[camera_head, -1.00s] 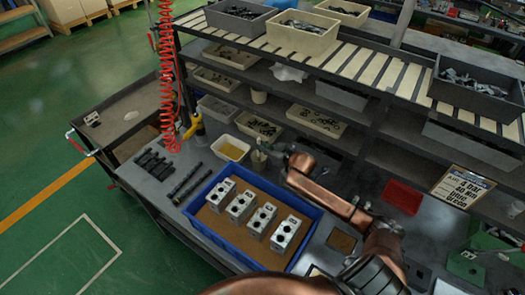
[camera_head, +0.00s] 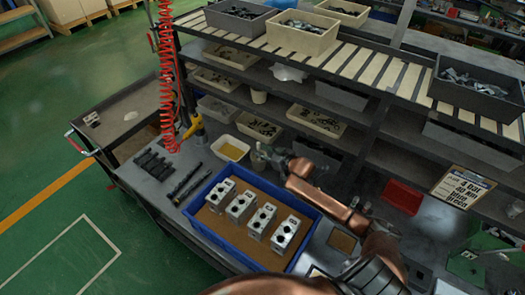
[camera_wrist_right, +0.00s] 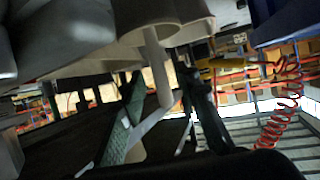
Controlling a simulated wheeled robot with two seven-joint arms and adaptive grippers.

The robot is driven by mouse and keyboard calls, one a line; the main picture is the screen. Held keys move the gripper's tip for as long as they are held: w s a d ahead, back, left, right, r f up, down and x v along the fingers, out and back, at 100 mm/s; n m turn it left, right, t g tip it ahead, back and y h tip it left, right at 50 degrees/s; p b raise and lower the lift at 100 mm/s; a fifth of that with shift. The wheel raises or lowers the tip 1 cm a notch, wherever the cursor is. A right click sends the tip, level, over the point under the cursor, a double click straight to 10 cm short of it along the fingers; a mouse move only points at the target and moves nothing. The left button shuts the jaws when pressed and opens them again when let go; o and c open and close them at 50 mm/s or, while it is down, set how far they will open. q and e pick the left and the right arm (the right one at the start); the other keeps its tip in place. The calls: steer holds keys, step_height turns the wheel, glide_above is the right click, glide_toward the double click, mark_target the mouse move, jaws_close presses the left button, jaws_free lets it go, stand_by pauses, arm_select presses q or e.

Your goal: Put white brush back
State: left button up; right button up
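My right gripper (camera_head: 266,156) is over the back of the bench, behind the blue tray, and appears tilted down beside a small pale cup (camera_head: 257,161) that it partly hides. In the right wrist view, my right gripper (camera_wrist_right: 163,98) has its two fingers apart. A pale stick-like piece (camera_wrist_right: 155,62), perhaps the white brush's handle, reaches between them from large beige shapes at the top. A gap shows beside the stick, and I see no firm grip on it. The brush head cannot be made out. My left gripper is not in view.
The blue tray (camera_head: 199,232) holds several metal valve blocks (camera_head: 240,206). A pale bin with yellow contents (camera_head: 232,149) stands just left of the gripper. Shelves with bins rise behind. A red bin (camera_head: 402,197) sits at right. Dark tools (camera_head: 184,184) lie left of the tray.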

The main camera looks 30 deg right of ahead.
steer(key=v, duration=1.2)
steer(key=shift+r+p, duration=0.15)
steer(key=shift+p, duration=0.25)
steer(key=shift+s, duration=0.1)
